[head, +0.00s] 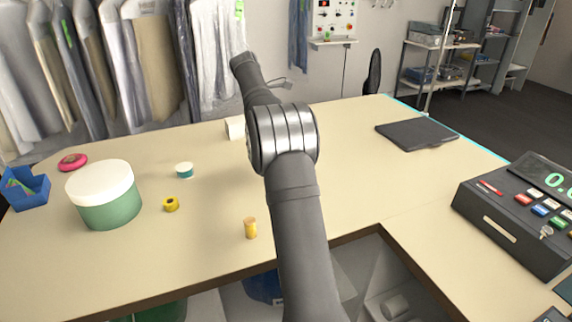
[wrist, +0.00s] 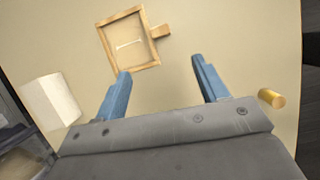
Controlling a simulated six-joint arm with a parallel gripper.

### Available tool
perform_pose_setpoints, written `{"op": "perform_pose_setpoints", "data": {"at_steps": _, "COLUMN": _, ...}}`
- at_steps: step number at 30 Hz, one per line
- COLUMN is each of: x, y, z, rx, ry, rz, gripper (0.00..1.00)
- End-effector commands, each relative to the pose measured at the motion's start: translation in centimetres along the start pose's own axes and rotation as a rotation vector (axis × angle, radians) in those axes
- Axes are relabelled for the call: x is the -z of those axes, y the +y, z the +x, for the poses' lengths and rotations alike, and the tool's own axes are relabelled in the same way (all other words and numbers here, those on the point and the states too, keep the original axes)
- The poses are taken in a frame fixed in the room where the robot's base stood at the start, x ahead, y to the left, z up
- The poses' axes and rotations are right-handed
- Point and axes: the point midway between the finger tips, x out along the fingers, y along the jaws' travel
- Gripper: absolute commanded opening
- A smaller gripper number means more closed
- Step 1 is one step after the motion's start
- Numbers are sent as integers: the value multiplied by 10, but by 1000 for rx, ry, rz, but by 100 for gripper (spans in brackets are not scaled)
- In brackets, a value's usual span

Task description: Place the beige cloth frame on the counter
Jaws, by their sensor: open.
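The beige cloth frame (wrist: 155,62) shows in the wrist view as a square wooden frame with a short tab on its right side. Beige cloth fills it, with a small white mark in the middle. It appears to lie flat on the beige counter (head: 360,150), beyond the fingertips. My gripper (wrist: 161,67) is open, its two blue fingers apart with nothing between them. In the head view I cannot make out the cloth frame or the gripper's fingers; my arm covers part of the counter.
A green tub (head: 105,205), yellow roll (head: 171,204), teal-banded spool (head: 184,171) and orange spool (head: 250,228) stand left. A dark pad (head: 416,134) and register (head: 520,215) are right. Garments hang behind.

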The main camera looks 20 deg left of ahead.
Motion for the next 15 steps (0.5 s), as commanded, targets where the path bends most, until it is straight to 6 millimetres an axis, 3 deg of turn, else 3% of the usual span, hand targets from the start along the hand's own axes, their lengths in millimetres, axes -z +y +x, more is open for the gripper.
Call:
{"op": "perform_pose_setpoints", "data": {"at_steps": 5, "x": 1, "y": 0, "z": 6, "rx": 0, "ry": -7, "rz": -68, "gripper": 66}}
{"op": "perform_pose_setpoints", "data": {"at_steps": 15, "x": 1, "y": -1, "z": 76, "rx": 2, "ry": -7, "rz": -68, "gripper": 66}}
